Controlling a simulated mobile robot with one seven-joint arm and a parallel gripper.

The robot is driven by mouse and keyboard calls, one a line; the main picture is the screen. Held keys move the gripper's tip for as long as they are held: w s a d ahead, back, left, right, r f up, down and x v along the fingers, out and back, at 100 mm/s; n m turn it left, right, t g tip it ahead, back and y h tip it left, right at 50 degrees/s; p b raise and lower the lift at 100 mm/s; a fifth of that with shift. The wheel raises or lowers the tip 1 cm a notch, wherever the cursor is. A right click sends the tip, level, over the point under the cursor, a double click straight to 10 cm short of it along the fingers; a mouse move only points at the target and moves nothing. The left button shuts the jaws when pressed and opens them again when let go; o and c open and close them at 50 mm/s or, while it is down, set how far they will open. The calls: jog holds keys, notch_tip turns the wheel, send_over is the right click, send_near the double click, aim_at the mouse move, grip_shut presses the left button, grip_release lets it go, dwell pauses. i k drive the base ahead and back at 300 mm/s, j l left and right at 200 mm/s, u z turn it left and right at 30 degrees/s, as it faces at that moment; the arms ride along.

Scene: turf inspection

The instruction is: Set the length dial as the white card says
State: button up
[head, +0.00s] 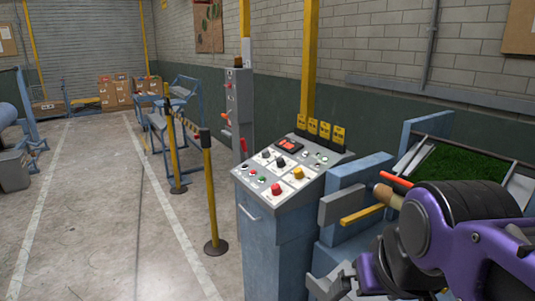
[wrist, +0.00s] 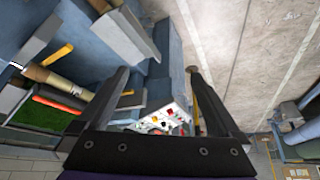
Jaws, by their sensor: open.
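The sloped grey control panel (head: 318,165) stands at the centre of the head view on a blue cabinet. It carries a black knob (head: 281,162), a yellow knob (head: 298,173), a large red button (head: 276,189) and small coloured buttons. Which knob is the length dial, and its setting, are too small to read. I cannot make out a white card with legible writing. In the wrist view, my gripper (wrist: 158,72) is open and empty, its dark fingers wide apart. The panel (wrist: 160,117) shows between the fingers, some distance beyond, its lower part hidden by the gripper body.
A blue machine with green turf (head: 458,164) and a tan roller (head: 388,196) stands right of the panel, close to my arm. Yellow tags (head: 325,130) stand behind the panel. A yellow barrier post (head: 211,195) stands to its left. Open concrete floor (head: 90,200) lies further left.

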aim_at(265, 153)
jog(key=k, duration=0.9)
jog(key=k+z, duration=0.2)
jog(key=z, duration=0.2)
jog(key=k+l+z, duration=0.1)
jog(key=z, duration=1.6)
jog(key=k+j+z, duration=0.1)
jog(key=j+z, duration=0.25)
jog(key=j, duration=0.3)
jog(key=k+j, duration=0.1)
jog(key=j, duration=1.55)
jog(key=k+j, duration=0.15)
jog(key=j, duration=0.7)
